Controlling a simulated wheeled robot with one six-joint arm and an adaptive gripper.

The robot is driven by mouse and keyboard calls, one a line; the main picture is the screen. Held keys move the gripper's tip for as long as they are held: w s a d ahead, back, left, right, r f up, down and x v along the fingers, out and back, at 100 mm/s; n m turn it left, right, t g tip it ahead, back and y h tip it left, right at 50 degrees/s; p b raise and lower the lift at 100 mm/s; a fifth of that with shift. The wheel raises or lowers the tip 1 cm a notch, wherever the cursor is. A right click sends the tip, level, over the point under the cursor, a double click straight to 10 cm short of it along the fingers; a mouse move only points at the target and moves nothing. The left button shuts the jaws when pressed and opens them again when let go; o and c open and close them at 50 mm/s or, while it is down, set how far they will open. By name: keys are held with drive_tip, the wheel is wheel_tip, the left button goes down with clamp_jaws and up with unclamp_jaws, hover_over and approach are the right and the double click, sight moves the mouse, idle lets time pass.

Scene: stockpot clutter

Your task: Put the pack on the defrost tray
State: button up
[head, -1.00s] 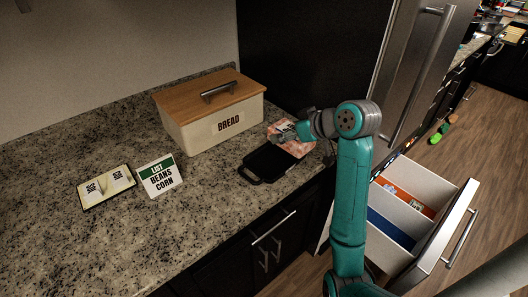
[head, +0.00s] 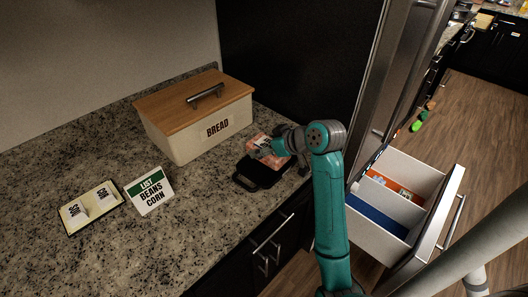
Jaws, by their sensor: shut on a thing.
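The pack (head: 257,140), pinkish-red with a pale label, is held in my gripper (head: 268,147) over the far part of the defrost tray. The defrost tray (head: 250,179) is a flat black tray with a handle, lying on the granite counter in front of the bread box. My gripper is shut on the pack, and my wrist hides part of both pack and tray. I cannot tell whether the pack touches the tray.
A bread box (head: 195,120) with a wooden lid stands behind the tray. An open freezer drawer (head: 400,205) with orange and blue compartments is at right. The counter's front left is clear.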

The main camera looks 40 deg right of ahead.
drive_tip(key=shift+f, duration=1.35)
drive_tip(key=shift+c, duration=0.7)
drive_tip(key=o, duration=1.7)
drive_tip(key=shift+f, duration=0.1)
drive_tip(key=shift+s+r, duration=0.2)
drive_tip(key=shift+r, duration=0.1)
drive_tip(key=v, duration=1.1)
drive_tip(key=shift+s+r, duration=0.2)
